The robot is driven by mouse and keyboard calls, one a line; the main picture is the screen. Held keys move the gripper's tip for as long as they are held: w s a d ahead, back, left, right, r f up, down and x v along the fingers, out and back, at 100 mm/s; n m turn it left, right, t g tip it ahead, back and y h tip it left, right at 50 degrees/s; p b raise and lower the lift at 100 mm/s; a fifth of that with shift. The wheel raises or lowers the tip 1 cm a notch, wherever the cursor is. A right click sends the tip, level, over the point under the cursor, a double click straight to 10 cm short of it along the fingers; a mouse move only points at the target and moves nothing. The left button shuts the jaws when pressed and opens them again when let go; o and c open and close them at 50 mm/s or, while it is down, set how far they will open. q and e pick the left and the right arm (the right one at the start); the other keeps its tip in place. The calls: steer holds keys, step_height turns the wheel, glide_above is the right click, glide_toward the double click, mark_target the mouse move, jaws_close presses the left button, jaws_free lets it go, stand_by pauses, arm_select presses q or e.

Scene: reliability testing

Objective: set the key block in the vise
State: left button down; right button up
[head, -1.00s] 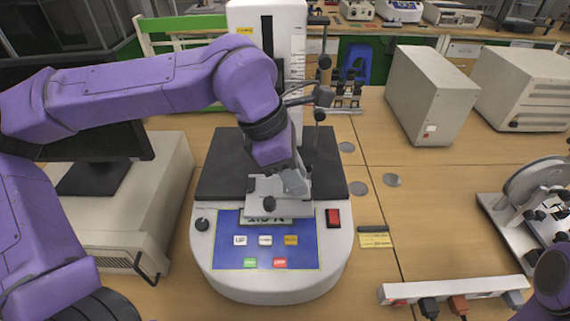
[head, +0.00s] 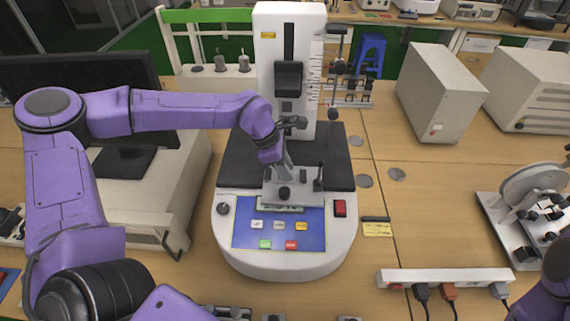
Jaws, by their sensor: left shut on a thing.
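The vise (head: 290,199) is a small grey metal fixture with black knobs. It sits on the front of the test machine's black platform, above the blue button panel. My left gripper (head: 284,177) comes down from the purple arm, tilted, right at the top of the vise. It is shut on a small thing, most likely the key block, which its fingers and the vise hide. I cannot tell whether the block touches the vise jaws. My right gripper is out of view; only part of a purple arm shows at the lower right.
The test machine (head: 240,257) has a tall white column (head: 263,75) behind the vise. A monitor (head: 40,85) stands at left. Grey boxes (head: 440,90) stand at right. A power strip (head: 445,277) lies front right. Bare table (head: 430,210) lies between.

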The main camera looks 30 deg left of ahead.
arm_select(q)
steer(key=shift+w+f, duration=0.15)
steer(key=shift+w, duration=0.1)
steer(key=c, duration=0.8)
jaws_free()
steer(key=shift+s, duration=0.1)
steer(key=shift+c, duration=0.2)
steer(key=shift+s, duration=0.1)
steer(key=shift+r, duration=0.3)
steer(key=b+v, duration=0.2)
steer(key=v, duration=0.9)
steer(key=shift+r, duration=0.35)
steer(key=shift+a, duration=0.1)
